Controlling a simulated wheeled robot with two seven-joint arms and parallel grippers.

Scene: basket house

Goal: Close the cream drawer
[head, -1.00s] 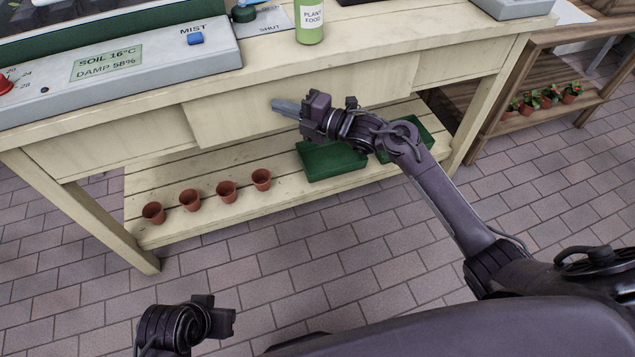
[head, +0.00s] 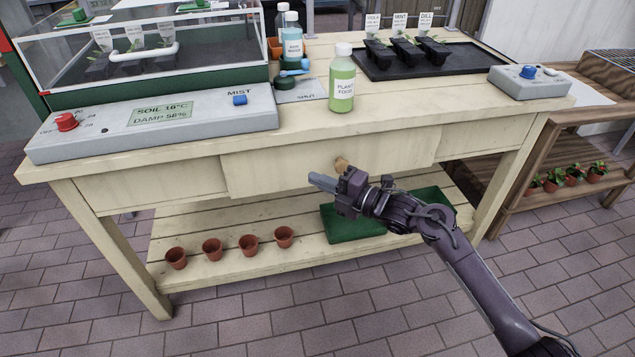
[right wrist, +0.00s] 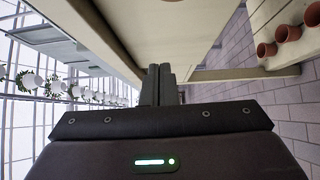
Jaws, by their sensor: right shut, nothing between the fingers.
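The cream drawer (head: 270,165) is the wide middle front under the cream bench top, with a small round tan knob (head: 341,163). Its front looks close to flush with the bench frame; a small gap cannot be ruled out. My right gripper (head: 316,181) is shut and empty, its fingers pointing left in front of the drawer's lower part, just below and left of the knob. Whether it touches the front cannot be told. The shut fingers also show in the right wrist view (right wrist: 157,84). My left gripper is out of view.
The bench top (head: 200,148) carries a grey control box (head: 100,132), a green plant food bottle (head: 342,85) and a black seedling tray (head: 455,65). The lower shelf (head: 225,270) holds several terracotta pots (head: 212,249) and green trays (head: 345,228). Brick floor in front is clear.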

